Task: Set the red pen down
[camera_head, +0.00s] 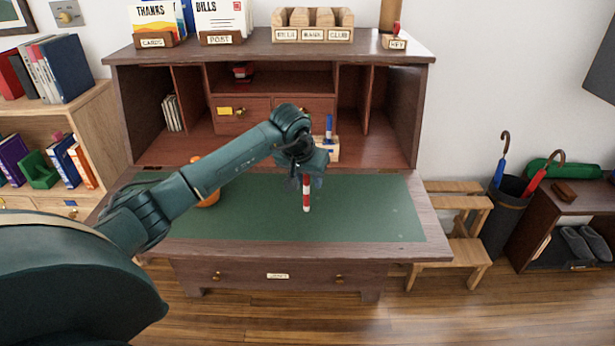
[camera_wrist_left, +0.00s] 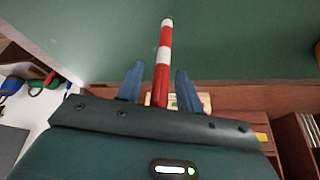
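The red pen, banded red and white, points down upright over the green desk mat in the head view (camera_head: 307,195). Its lower end appears at the mat; I cannot tell whether it touches. In the left wrist view the pen (camera_wrist_left: 164,62) stands between the two blue fingers of my left gripper (camera_wrist_left: 160,85), with a gap visible on each side. My left gripper in the head view (camera_head: 305,174) is over the middle of the mat, around the pen's upper part, which is hidden. My right gripper is not in view.
The green desk mat (camera_head: 370,212) is largely clear to the right of the pen. A wooden holder (camera_head: 333,154) with a blue pen (camera_head: 329,126) stands behind the gripper. An orange object (camera_head: 208,198) is partly hidden behind my left arm. Desk cubbies rise at the back.

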